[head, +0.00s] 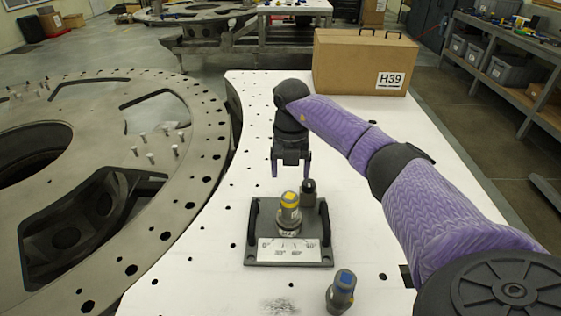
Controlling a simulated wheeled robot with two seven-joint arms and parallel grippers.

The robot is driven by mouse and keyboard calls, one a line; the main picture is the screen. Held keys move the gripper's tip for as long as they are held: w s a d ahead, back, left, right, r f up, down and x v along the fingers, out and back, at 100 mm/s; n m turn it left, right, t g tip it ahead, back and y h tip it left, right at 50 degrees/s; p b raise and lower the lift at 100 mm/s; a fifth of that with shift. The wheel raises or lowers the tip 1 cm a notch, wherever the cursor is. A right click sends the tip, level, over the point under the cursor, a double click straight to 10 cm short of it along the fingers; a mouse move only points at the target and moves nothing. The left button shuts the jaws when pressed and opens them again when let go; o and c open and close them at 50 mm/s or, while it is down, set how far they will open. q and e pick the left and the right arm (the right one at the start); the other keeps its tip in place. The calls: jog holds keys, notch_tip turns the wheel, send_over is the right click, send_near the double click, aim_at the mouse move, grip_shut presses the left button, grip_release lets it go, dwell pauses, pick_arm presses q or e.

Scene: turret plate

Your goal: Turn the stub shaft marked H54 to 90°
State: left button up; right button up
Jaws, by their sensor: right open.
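A grey stub shaft with a yellow top (289,211) stands upright on a dark grey plate (258,226). A white scale label (289,249) with degree marks from 0° to 90° lies on the plate's near part. I cannot read an H54 mark on the shaft, nor tell its angle. A second grey shaft with a blue top (341,291) stands apart, near the front edge of the view. My right gripper (291,171) points down, open and empty, just behind and above the yellow-topped shaft, not touching it. My left gripper is not in view.
Two black handles (254,221) flank the plate, and a small dark block (308,190) stands at its back. A cardboard box marked H39 (345,65) is at the table's back. A large metal ring (205,150) lies left. The white table (190,262) is clear left of the plate.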

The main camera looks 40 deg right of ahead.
aim_at(290, 196)
notch_tip(290, 196, down, 3)
jog(key=shift+s+d+r+b, duration=0.1)
jog(key=shift+r+b, duration=0.05)
jog(key=shift+b, duration=0.75)
notch_tip(290, 196, down, 5)
jog(key=b, duration=0.3)
jog(key=shift+f+b, duration=0.2)
jog(key=shift+b, duration=0.2)
jog(key=shift+f, duration=0.25)
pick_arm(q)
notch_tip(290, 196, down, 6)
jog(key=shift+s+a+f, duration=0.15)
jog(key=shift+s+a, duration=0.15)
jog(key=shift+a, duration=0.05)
pick_arm(e)
jog(key=c, duration=1)
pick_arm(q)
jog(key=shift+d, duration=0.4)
